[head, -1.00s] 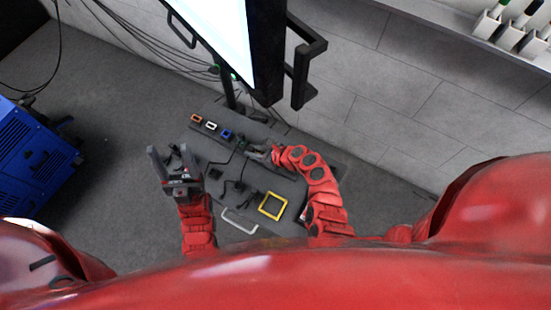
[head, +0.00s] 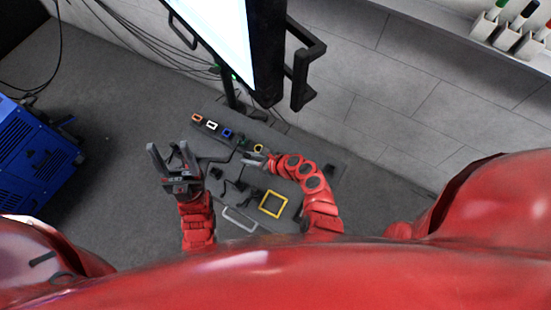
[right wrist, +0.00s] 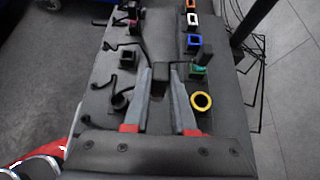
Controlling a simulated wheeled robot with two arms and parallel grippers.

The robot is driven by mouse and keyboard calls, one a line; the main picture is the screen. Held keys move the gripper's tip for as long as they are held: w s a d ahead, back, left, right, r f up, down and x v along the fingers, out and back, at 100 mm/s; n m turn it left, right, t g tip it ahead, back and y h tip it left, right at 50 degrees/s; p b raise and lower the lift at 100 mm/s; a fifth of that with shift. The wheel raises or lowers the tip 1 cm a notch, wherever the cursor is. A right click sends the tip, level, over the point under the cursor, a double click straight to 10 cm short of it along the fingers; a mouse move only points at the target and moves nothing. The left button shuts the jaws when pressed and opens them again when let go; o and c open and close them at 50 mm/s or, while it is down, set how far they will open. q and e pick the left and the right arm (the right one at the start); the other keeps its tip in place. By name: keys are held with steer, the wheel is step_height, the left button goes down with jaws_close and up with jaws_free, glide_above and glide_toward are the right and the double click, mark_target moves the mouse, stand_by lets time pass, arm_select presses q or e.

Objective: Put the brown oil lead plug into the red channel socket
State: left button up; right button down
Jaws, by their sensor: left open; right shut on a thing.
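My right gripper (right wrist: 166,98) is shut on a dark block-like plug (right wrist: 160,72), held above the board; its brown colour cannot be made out. In the head view my right gripper (head: 257,160) is by the right end of the socket row. An orange-red framed socket (head: 196,118), the nearest match to the red channel, is at the row's far left end, well away from the held plug. My left gripper (head: 172,160) is open and empty, raised over the board's left side.
White (head: 211,125), blue (right wrist: 194,41), green (right wrist: 198,69) and yellow (right wrist: 201,101) sockets share the row. A dark upright piece stands at the green one. Several dark plugs and leads lie on the board. A yellow square frame (head: 273,204) and monitor (head: 268,60) are nearby.

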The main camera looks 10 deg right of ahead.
steer(key=s+d, duration=0.4)
steer(key=d, duration=0.1)
steer(key=shift+d, duration=0.4)
stand_by(0.3)
steer(key=w+d, duration=0.4)
steer(key=w, duration=0.2)
steer(key=shift+w+d, duration=0.2)
steer(key=shift+d, duration=0.1)
stand_by(0.7)
steer(key=shift+f+b, duration=0.3)
steer(key=shift+f, duration=0.1)
steer(key=shift+f, duration=0.25)
stand_by(0.5)
steer(key=shift+f+b, duration=1.05)
steer(key=shift+f, duration=0.25)
steer(key=shift+r, duration=0.1)
